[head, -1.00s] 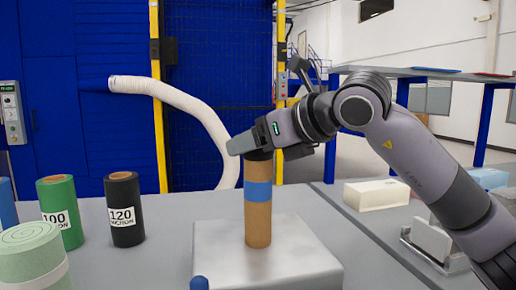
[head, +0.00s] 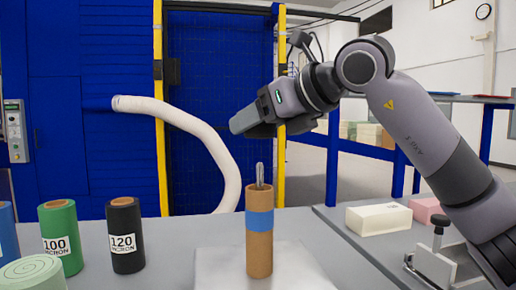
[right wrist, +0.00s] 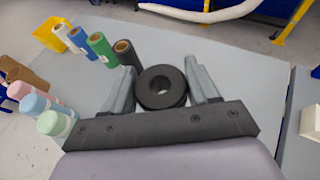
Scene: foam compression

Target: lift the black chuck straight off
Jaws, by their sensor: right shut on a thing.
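The black chuck (right wrist: 177,97) is a thick ring with a central hole, seen in the right wrist view between the two grey fingers of my right gripper (right wrist: 163,90). The gripper is shut on its sides. In the head view my right gripper (head: 243,122) is in the air above a brown cardboard tube (head: 259,250) with a blue band, clear of its top. I cannot make out the chuck clearly there. The tube stands upright, with a metal pin (head: 260,174) sticking up from its top. My left gripper is not in view.
The tube stands on a pale block (head: 215,270). A cream block (head: 378,219) lies on the right-hand table. A white hose (head: 205,135) hangs behind.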

